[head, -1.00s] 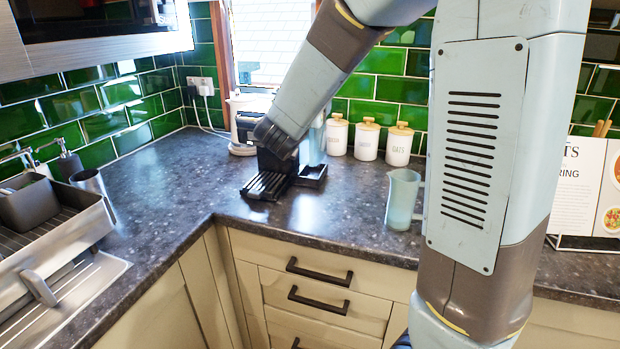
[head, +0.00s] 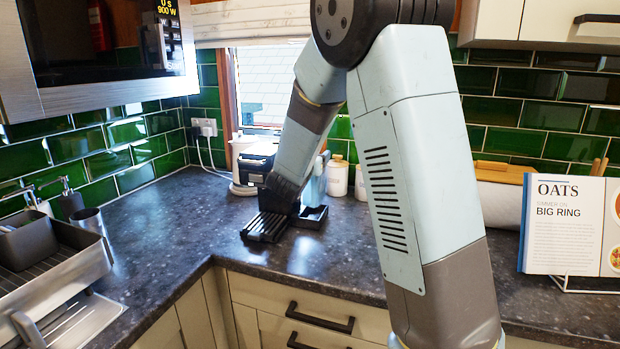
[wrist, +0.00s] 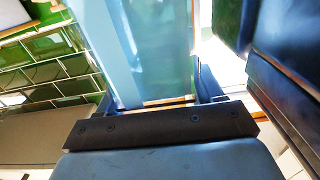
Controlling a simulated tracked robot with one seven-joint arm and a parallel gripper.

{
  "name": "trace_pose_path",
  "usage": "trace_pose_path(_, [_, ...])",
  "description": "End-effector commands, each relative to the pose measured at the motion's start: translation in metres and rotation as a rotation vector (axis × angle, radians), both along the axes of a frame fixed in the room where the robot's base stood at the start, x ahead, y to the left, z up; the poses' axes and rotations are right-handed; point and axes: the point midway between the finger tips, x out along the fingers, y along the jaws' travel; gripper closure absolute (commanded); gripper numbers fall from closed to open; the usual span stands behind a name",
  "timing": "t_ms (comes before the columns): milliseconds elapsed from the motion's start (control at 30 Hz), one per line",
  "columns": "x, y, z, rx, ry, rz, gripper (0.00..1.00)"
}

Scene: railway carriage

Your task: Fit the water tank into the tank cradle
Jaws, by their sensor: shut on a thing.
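The water tank (wrist: 150,50) is a translucent pale blue box; it fills the middle of the wrist view. My gripper (wrist: 155,103) is shut on it. In the head view, a strip of the tank (head: 317,183) shows just right of my forearm, upright beside the coffee machine (head: 257,160). The tank cradle appears to be the low black tray (head: 314,217) at the machine's right side, under or just in front of the tank. My forearm hides the gripper in the head view, and I cannot tell whether the tank touches the cradle.
The slatted drip tray (head: 265,228) juts forward from the machine. White canisters (head: 338,177) stand behind and to the right, partly hidden by my arm. A recipe book (head: 565,225) stands far right. The worktop (head: 180,230) left of the machine is clear up to the sink.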

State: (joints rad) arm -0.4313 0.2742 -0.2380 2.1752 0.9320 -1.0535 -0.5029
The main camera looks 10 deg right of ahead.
Motion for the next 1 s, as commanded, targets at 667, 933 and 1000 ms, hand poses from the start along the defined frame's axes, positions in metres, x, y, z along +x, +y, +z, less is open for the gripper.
trace_pose_path(667, [0.041, -0.008, -0.05, -0.001, -0.002, 0.001, 1.0])
trace_pose_path(933, [0.039, -0.008, -0.083, 0.001, 0.009, 0.001, 1.0])
trace_pose_path(1000, [0.039, -0.009, -0.085, 0.002, 0.011, 0.001, 1.0])
